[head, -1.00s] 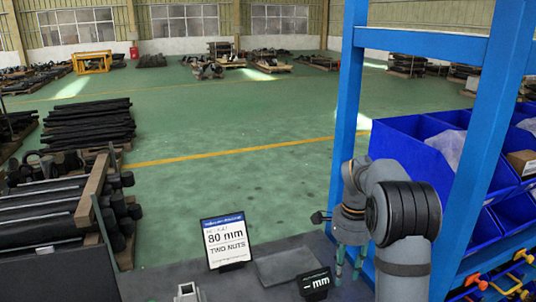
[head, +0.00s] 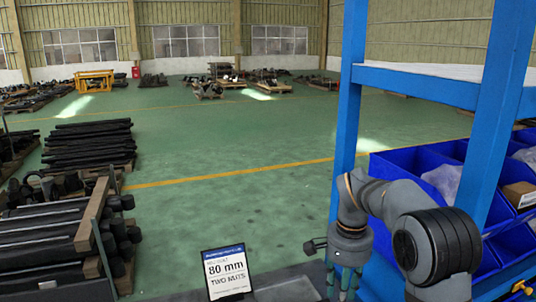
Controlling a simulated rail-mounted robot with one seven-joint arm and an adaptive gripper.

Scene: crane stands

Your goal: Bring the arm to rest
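My arm shows at the lower right in the head view, in front of the blue rack. My gripper (head: 342,284) points down at the bottom edge of the view, with greenish fingers partly cut off by the frame. I cannot tell whether the fingers are open or shut, or whether anything is between them. A sign (head: 227,272) reading "80 mm TWO NUTS" stands upright to the left of my gripper. A dark grey surface (head: 290,281) shows between the sign and my gripper.
A blue rack (head: 346,110) with blue bins (head: 398,165) stands close on the right, behind my arm. Stacked dark bars (head: 90,143) lie on the left. The green floor (head: 240,135) beyond is largely open.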

